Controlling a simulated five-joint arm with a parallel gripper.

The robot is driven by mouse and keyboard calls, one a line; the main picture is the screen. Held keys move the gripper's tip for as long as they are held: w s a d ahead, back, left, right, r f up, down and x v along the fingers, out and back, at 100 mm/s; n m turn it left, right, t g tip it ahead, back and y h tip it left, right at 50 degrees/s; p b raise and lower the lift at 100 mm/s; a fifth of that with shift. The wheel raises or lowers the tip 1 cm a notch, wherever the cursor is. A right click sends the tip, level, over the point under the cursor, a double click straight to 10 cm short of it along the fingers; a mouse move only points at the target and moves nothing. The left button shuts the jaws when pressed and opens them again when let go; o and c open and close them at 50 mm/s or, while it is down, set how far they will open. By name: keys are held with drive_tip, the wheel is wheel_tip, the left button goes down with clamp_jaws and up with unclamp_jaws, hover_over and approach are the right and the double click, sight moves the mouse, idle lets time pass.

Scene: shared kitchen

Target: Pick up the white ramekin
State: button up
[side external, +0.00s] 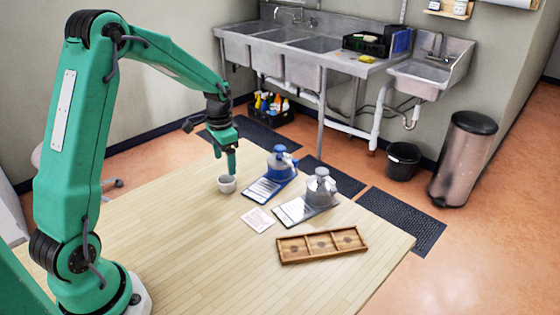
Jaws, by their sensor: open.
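The white ramekin (227,185) stands upright on the wooden table, left of the blue-topped item. My gripper (231,168) points down right above the ramekin, with its fingertips close to the rim. It is open. The fingers overlap in this view, so I cannot tell whether they touch the ramekin or reach around its wall.
A blue-topped dispenser (281,163) and a grey-topped one (320,188) stand on boards right of the ramekin. A pale card (258,220) and a wooden three-compartment tray (322,260) lie nearer the front. The table's left front (180,260) is clear.

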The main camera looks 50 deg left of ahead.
sight(226, 179)
drive_tip(key=shift+f, duration=1.3)
drive_tip(key=shift+f, duration=2.6)
drive_tip(key=c, duration=1.1)
drive_tip(key=shift+o, duration=0.2)
drive_tip(key=shift+r, duration=0.1)
